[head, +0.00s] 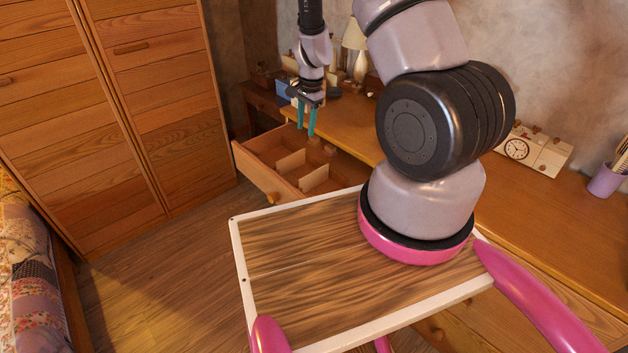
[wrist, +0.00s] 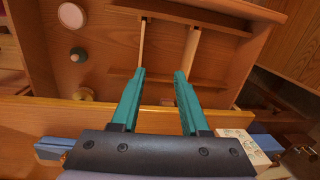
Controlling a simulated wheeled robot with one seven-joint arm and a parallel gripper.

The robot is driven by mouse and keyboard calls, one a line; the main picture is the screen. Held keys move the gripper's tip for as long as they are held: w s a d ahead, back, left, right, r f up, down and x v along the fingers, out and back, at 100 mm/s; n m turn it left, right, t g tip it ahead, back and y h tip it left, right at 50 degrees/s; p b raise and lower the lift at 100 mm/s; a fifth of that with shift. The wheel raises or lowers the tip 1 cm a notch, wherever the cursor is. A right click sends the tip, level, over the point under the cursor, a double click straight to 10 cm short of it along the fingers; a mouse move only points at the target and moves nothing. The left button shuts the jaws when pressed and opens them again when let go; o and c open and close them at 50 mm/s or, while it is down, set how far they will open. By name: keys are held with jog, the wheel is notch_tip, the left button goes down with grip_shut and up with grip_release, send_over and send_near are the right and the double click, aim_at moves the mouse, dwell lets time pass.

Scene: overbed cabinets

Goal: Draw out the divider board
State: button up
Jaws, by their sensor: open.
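The drawer (head: 262,172) stands pulled out of the desk, with thin upright divider boards inside. In the head view, one pale board (head: 290,161) is nearer the wardrobe and another (head: 314,179) is nearer the right. The wrist view shows two short boards, one pale (wrist: 142,42) and one browner (wrist: 190,52), running between two longer strips (wrist: 195,20). I cannot tell which one is the divider board. My gripper (head: 307,133) points down above the drawer, its teal fingers apart and empty. In the wrist view, the fingertips (wrist: 160,73) appear just short of the two short boards.
Small round items (wrist: 70,15) lie in the drawer, left of the boards in the wrist view. The desk top (head: 355,125) carries a lamp (head: 355,45), a blue box (head: 282,89) and a clock (head: 517,149). A wardrobe (head: 130,90) stands left; floor is open before it.

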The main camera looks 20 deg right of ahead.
jog(key=h, duration=0.1)
send_over(314, 173)
jog(key=shift+m+g, duration=0.4)
jog(key=f, duration=1.3)
jog(key=shift+w+d, duration=0.2)
jog(key=shift+w, duration=0.2)
jog(key=shift+s+a+f, duration=0.1)
jog(key=shift+s+f, duration=0.05)
jog(key=shift+f, duration=2.85)
grip_shut()
